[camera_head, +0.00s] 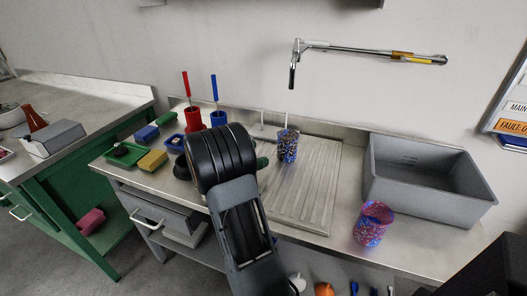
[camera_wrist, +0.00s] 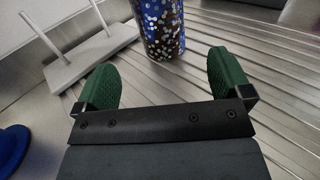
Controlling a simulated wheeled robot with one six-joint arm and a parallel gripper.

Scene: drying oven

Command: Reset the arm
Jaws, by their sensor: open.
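My gripper (camera_wrist: 164,78) is open and empty in the wrist view, its two green fingers apart above the ribbed metal drainboard (camera_head: 308,190). A dark speckled cup (camera_head: 288,146) stands upright on the drainboard. In the wrist view the cup (camera_wrist: 160,25) is just beyond the fingertips, roughly between them and not gripped. In the head view my black arm reaches over the bench edge and hides most of the gripper. Only a bit of green finger shows beside the arm, left of the cup.
A second speckled cup (camera_head: 373,222) stands near the front edge, before the grey sink (camera_head: 425,180). Red (camera_head: 193,119) and blue (camera_head: 218,115) holders, a green tray (camera_head: 126,153) and sponges (camera_head: 152,160) crowd the left. A wall tap (camera_head: 370,52) hangs above. A white rack (camera_wrist: 90,50) stands beside the cup.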

